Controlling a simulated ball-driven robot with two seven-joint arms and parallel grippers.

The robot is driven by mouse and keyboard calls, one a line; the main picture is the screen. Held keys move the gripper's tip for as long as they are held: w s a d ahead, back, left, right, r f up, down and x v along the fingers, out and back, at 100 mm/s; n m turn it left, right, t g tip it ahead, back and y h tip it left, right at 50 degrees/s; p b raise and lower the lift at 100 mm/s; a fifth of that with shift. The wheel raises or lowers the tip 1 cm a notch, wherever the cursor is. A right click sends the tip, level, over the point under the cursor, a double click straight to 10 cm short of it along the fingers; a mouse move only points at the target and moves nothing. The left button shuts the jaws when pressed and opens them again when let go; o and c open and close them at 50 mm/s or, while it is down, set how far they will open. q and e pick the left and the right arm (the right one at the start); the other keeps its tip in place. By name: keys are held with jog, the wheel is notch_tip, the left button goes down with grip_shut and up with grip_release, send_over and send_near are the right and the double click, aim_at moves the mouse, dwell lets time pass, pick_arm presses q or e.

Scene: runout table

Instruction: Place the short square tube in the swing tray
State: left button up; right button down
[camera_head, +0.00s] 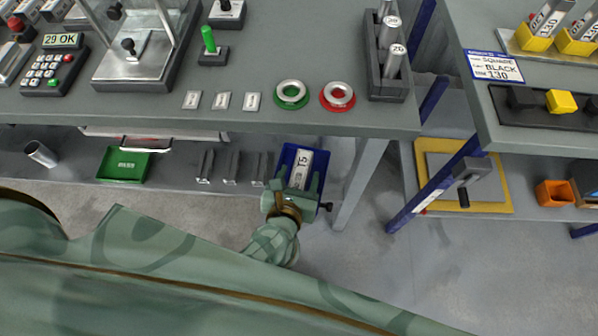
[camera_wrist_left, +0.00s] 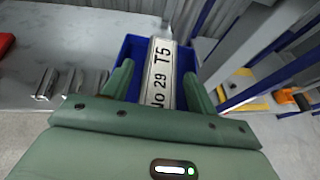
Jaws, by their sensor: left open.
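The short square tube (camera_head: 302,163) is silver, with a pale face marked "T5" and "No 29". It lies within the blue swing tray (camera_head: 321,157) at the right end of the lower shelf. In the left wrist view the tube (camera_wrist_left: 160,72) lies lengthwise inside the blue walls (camera_wrist_left: 187,62). My left gripper (camera_head: 298,178) is open, with one finger on each side of the tube's near part. The fingers (camera_wrist_left: 159,88) hide parts of the tray's sides, and the gripper body hides its near end. Whether the fingers touch the tube is unclear. My right gripper is out of view.
The upper table's front edge (camera_head: 240,130) overhangs the lower shelf. Dark grey holders (camera_head: 230,165) and a green tray (camera_head: 123,164) stand left of the gripper. A table leg (camera_head: 358,185) stands close on the right. Open floor lies farther right.

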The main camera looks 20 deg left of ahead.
pick_arm(q)
jog(key=p+v, duration=0.1)
jog(key=v, duration=1)
jog(key=shift+p, duration=0.35)
